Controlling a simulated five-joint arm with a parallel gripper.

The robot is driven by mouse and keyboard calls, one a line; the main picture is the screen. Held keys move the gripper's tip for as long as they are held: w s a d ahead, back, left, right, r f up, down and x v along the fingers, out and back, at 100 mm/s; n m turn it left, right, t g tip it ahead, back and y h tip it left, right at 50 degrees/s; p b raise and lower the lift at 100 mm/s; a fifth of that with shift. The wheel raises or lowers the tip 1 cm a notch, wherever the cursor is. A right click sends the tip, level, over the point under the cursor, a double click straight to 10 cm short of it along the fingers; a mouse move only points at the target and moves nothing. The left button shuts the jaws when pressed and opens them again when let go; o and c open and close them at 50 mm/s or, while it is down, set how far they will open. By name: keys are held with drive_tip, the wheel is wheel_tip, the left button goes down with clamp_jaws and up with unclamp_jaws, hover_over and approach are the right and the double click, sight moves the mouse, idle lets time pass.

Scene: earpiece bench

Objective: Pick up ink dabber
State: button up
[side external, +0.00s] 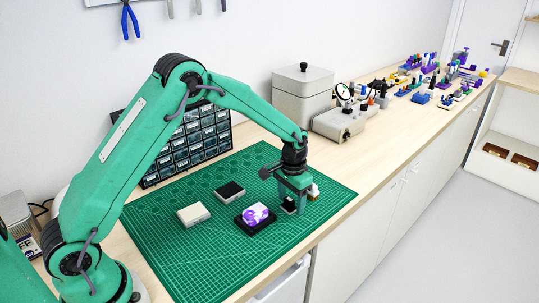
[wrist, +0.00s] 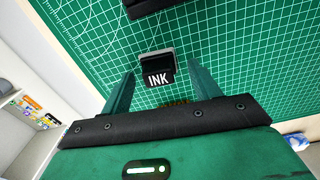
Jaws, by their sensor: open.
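The ink dabber, a small dark piece with a white "INK" label (wrist: 158,76), sits on the green mat in the wrist view. In the side external view it appears as a small dark shape (side external: 288,207) beside my gripper (side external: 298,207), partly covered by it. In the wrist view my gripper (wrist: 162,74) is open, with one finger on each side of the dabber. Gaps show between it and both fingers. Its lower part is hidden by the label end and the viewing angle.
On the cutting mat (side external: 190,262) lie a purple-and-white block on a black base (side external: 256,215), a pale block (side external: 193,215) and a dark-topped block (side external: 230,190). A small white-and-brown item (side external: 314,191) stands just behind my gripper. The mat's front is clear.

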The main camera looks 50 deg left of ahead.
sight(292, 200)
drive_tip(key=c, duration=1.1)
drive_tip(key=shift+r, duration=0.2)
drive_tip(key=shift+r, duration=0.55)
drive_tip(key=r, duration=0.3)
drive_tip(key=shift+s+d+r, duration=0.1)
drive_tip(key=shift+s+d, duration=0.05)
drive_tip(key=shift+d, duration=0.2)
drive_tip(key=s+d+r, duration=0.6)
drive_tip(key=d, duration=0.3)
drive_tip(key=shift+r, duration=0.2)
drive_tip(key=shift+s, duration=0.1)
